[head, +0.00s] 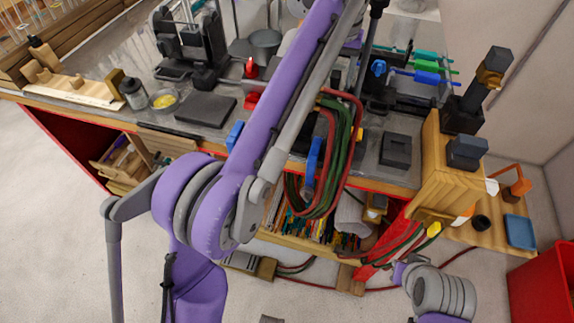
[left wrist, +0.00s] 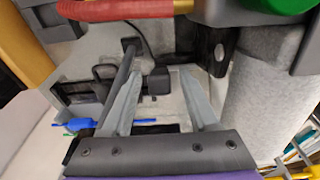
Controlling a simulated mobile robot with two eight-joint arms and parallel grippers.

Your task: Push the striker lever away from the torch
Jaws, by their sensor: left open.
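My left gripper (left wrist: 158,100) is open in the left wrist view, with two pale grey fingers spread apart and nothing held between them. A dark block with a thin dark bar (left wrist: 130,58) shows beyond and beside the left finger; I take it for the striker lever, but cannot be sure. Contact with it cannot be told. In the head view my left arm reaches over the bench and hides much of the area around its hand. Dark fixtures (head: 380,92) stand there, and I cannot tell which is the torch. My right arm shows at the lower right; its fingers cannot be made out.
A wooden box (head: 440,165) bounds the bench at right. A dark flat plate (head: 205,109) lies at left.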

